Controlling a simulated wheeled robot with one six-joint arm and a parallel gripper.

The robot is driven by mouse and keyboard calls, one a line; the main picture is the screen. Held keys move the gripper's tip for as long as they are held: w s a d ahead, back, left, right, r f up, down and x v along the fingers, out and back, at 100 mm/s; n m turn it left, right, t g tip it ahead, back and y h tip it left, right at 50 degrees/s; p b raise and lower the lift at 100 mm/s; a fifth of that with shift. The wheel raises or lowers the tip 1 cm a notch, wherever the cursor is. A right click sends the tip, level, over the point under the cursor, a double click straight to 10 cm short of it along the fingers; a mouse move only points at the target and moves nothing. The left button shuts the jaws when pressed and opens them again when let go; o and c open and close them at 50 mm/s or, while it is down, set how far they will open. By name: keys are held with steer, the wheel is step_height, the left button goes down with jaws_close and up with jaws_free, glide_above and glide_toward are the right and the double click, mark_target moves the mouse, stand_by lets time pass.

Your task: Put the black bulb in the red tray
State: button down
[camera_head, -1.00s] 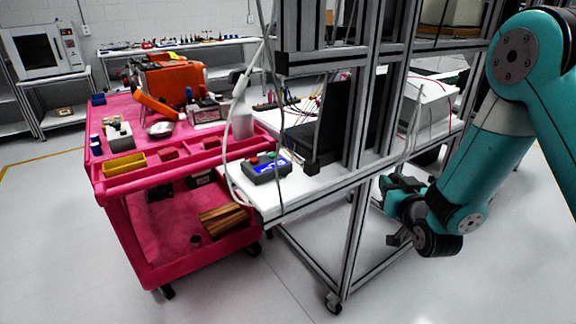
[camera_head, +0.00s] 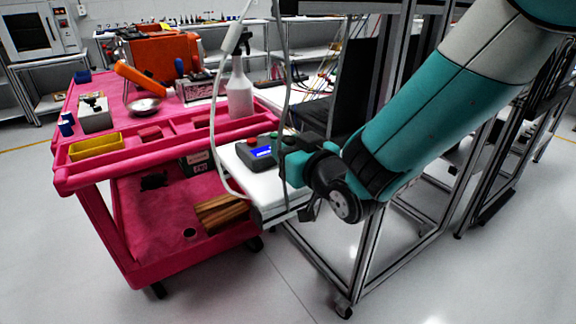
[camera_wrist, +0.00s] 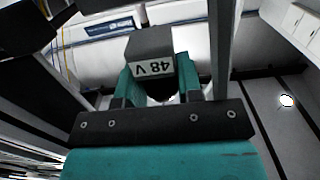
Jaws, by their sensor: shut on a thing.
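My gripper (camera_head: 293,164) is low beside the white shelf's front corner, near the grey button box. In the wrist view my gripper (camera_wrist: 156,72) has its teal fingers shut on a dark grey block (camera_wrist: 150,43) with an upside-down "48 V" label. The block sticks out past the fingertips. I cannot make out a bulb shape, so I cannot tell whether this block is the black bulb. Two small red trays lie in the pink cart's front top: one (camera_head: 150,133) beside the yellow tray, another (camera_head: 202,121) further right. The held block is not clear in the head view.
The pink cart (camera_head: 120,225) stands left of the metal frame. Its top holds a yellow tray (camera_head: 96,146), a spray bottle (camera_head: 240,90) and an orange case (camera_head: 165,55). The grey button box (camera_head: 258,150) sits on the white shelf (camera_head: 232,165). Cables hang in front of it.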

step_height(320, 180, down, 4)
stand_by(0.4)
steer(key=c, duration=0.8)
jaws_free()
steer(key=shift+s+r, duration=0.1)
steer(key=b+v, duration=1.2)
steer(key=b, duration=0.4)
